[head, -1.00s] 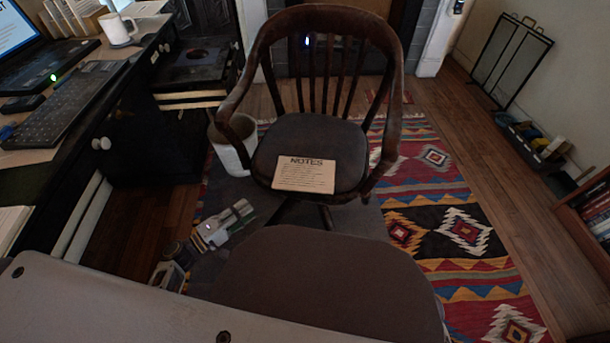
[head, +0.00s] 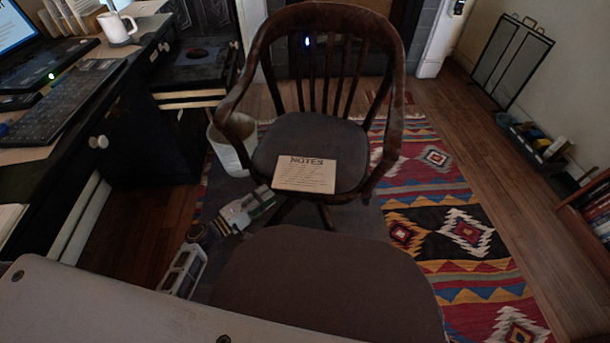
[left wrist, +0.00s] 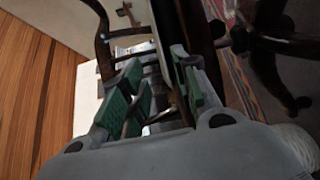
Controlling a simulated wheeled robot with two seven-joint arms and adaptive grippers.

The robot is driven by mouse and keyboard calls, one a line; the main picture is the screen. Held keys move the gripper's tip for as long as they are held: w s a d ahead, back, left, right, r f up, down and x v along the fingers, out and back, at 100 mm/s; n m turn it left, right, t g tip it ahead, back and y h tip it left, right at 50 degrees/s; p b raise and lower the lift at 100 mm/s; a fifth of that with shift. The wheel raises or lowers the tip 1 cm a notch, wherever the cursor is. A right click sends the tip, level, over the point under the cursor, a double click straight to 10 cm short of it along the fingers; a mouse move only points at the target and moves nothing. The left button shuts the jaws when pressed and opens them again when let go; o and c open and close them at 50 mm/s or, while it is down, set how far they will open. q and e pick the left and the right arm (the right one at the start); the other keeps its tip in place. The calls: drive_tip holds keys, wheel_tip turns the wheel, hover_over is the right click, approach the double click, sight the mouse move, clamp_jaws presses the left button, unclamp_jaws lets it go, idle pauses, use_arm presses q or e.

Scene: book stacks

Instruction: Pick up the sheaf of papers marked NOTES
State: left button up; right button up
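The sheaf of papers marked NOTES (head: 306,174) lies flat on the dark seat (head: 290,136) of a wooden armchair, at the seat's front edge, with its title readable in the head view. My left gripper (head: 262,203) is in front of the seat, below and left of the sheaf, apart from it. In the left wrist view the left gripper (left wrist: 158,92) has its green-padded fingers spread, with no held thing visible between them. Chair parts show beyond the fingers; I cannot clearly make out the sheaf there. My right gripper is not in view.
The chair's curved wooden arms (head: 390,150) flank the seat. A white bin (head: 228,150) stands left of the chair. A desk with a keyboard (head: 62,105) and mug (head: 117,28) is at left. A patterned rug (head: 465,235) covers open floor at right.

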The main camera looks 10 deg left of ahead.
sight(277, 188)
use_arm(q)
drive_tip(key=shift+w+d, duration=0.15)
drive_tip(key=shift+w, duration=0.05)
idle(0.3)
drive_tip(key=shift+b+x, duration=0.85)
drive_tip(key=shift+x, duration=1.75)
drive_tip(key=shift+f, duration=0.15)
drive_tip(key=shift+c, duration=0.2)
clamp_jaws()
